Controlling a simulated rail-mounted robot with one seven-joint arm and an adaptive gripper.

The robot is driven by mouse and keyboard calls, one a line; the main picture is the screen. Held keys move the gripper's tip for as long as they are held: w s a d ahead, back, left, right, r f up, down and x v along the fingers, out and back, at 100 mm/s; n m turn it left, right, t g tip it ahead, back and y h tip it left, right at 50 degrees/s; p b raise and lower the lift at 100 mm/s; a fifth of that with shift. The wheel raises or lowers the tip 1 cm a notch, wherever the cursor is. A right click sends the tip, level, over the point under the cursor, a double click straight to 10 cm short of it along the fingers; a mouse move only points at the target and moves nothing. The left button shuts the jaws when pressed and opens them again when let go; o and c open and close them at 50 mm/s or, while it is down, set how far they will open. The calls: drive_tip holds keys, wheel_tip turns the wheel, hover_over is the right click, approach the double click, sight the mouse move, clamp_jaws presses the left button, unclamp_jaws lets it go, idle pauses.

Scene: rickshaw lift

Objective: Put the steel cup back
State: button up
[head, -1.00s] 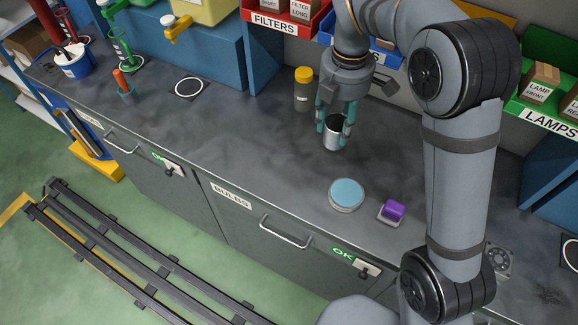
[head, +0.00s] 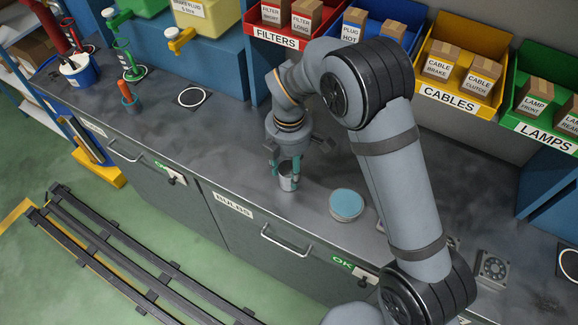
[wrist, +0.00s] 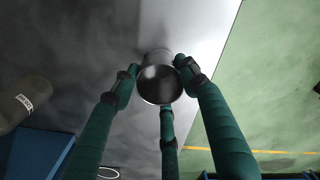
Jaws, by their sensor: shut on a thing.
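The steel cup (head: 287,184) is a small silver cup, upright and open at the top. My gripper (head: 289,172), with green fingers, is shut around it near the front of the grey counter, left of a blue-topped round tin (head: 346,204). In the wrist view the fingers (wrist: 160,85) surround the cup (wrist: 160,87), and its open mouth looks empty. I cannot tell whether its base is touching the counter. An empty white ring mark (head: 192,96) lies on the counter further left.
Bins stand along the back, including filters (head: 275,42) and cables (head: 449,98). A rag tub (head: 78,70) stands far left. The counter between ring and cup is mostly clear.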

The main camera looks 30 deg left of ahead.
drive_tip(key=shift+f, duration=0.15)
drive_tip(key=o, duration=1.2)
drive_tip(key=shift+c, duration=0.2)
drive_tip(key=shift+o, duration=0.2)
wheel_tip(320, 180, up, 12)
drive_tip(key=shift+r, duration=0.2)
